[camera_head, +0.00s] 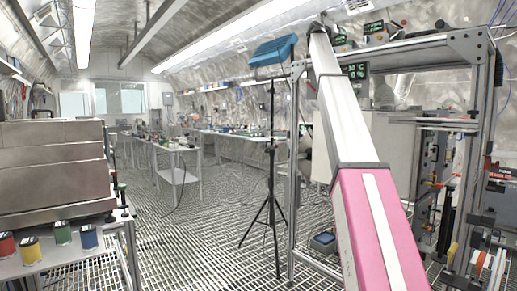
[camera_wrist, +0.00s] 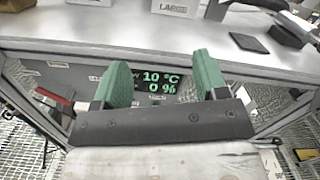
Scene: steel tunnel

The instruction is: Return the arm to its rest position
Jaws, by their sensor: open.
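My gripper (camera_wrist: 162,85) shows in the wrist view with two green fingers set wide apart and nothing between them. Beyond the fingers is a dark display (camera_wrist: 160,82) reading 10 °C and 0 %, below the edge of a grey tabletop (camera_wrist: 150,42). In the head view my arm, pink and white, reaches up and away from the lower right. Its far end is near the top of a metal frame (camera_head: 466,85), and the gripper itself cannot be made out there.
A tripod (camera_head: 272,170) with a blue head stands left of my arm. A bench at left holds several coloured cans (camera_head: 62,232) and a brown metal box (camera_head: 50,170). A small blue-grey box (camera_head: 323,242) lies on the grating. The grated aisle in the middle is clear.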

